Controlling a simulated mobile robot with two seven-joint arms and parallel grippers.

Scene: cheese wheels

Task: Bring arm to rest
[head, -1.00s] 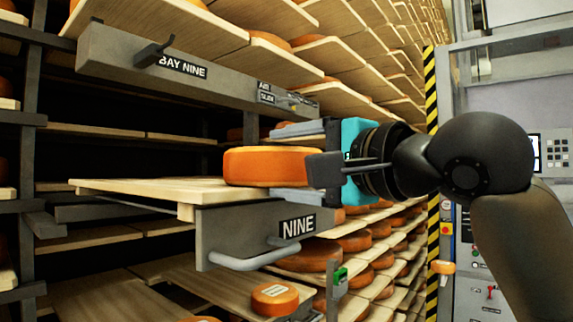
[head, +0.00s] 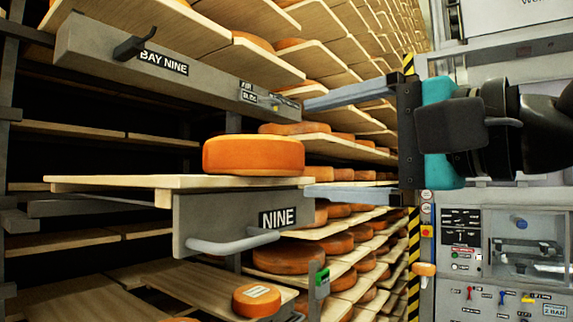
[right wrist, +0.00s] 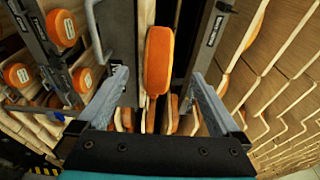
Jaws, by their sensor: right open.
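My right gripper (head: 352,143) is open and empty, to the right of the pulled-out shelf marked NINE. Its two grey fingers are spread one above the other in the head view, pointing left. An orange cheese wheel (head: 254,154) lies flat on the wooden board (head: 120,183) of that shelf, apart from the fingers. In the right wrist view, the same wheel (right wrist: 158,60) shows ahead, beyond the open fingers (right wrist: 160,103). My left gripper is not in view.
A grey beam marked BAY NINE (head: 100,55) runs above the wheel. The shelf's front has a handle (head: 230,243). A labelled wheel (head: 257,300) lies lower down. Racks of cheese fill the back, and a machine with a control panel (head: 462,245) stands at right.

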